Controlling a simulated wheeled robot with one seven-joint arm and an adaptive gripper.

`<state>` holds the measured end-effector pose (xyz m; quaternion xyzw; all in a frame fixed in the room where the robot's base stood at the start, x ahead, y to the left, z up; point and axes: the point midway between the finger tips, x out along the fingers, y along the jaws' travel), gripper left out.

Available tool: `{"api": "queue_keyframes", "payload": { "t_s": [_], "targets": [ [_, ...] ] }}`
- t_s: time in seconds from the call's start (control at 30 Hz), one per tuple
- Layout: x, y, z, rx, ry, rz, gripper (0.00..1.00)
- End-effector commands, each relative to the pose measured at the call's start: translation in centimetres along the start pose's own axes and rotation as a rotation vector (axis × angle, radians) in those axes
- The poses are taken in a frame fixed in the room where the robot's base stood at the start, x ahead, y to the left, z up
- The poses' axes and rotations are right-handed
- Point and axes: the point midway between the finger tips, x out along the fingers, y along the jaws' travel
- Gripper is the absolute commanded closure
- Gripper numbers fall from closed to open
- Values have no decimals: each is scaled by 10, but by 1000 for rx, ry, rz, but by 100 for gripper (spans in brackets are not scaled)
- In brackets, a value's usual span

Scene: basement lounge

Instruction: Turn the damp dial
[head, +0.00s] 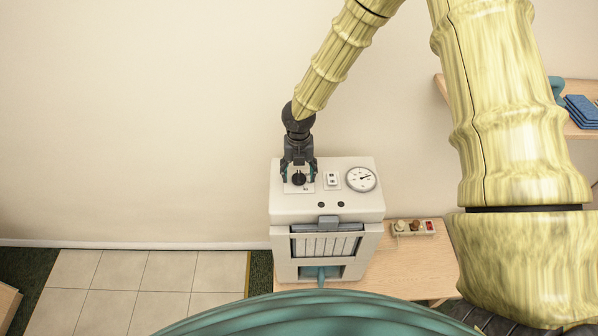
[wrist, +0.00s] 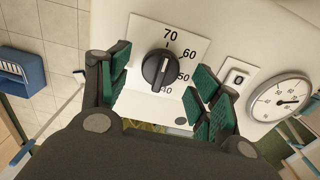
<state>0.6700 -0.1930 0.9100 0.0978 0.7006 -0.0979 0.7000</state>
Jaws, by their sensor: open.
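The damp dial (wrist: 160,69) is a round black knob with a raised grip and a white pointer line. It sits on a white plate (wrist: 143,34) with the numbers 70, 60, 50 and 40 around it. In the head view the dial (head: 299,179) is on the top left of a white machine (head: 325,205). My gripper (wrist: 163,88) is open, with green pads on both sides of the dial, and nothing is held. In the head view my gripper (head: 299,172) is over the dial. I cannot tell whether a pad touches it.
Right of the dial are a small switch (head: 332,180) and a round gauge (head: 361,179). The machine stands on a wooden table (head: 410,268) with a power strip (head: 413,227). A shelf with blue folded cloths (head: 582,110) is at the right. Tiled floor lies left.

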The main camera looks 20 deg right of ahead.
Motion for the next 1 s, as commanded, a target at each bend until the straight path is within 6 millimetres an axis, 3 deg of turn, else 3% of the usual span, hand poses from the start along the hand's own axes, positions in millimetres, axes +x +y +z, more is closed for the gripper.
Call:
{"api": "queue_keyframes", "payload": {
  "t_s": [0.47, 0.5, 0.77, 1.0],
  "targets": [
    [11, -1, 0, 2, -1, 1, 36],
    [11, -1, 0, 2, -1, 1, 38],
    [11, -1, 0, 2, -1, 0, 84],
    [11, -1, 0, 13, -1, 0, 84]
  ]
}}
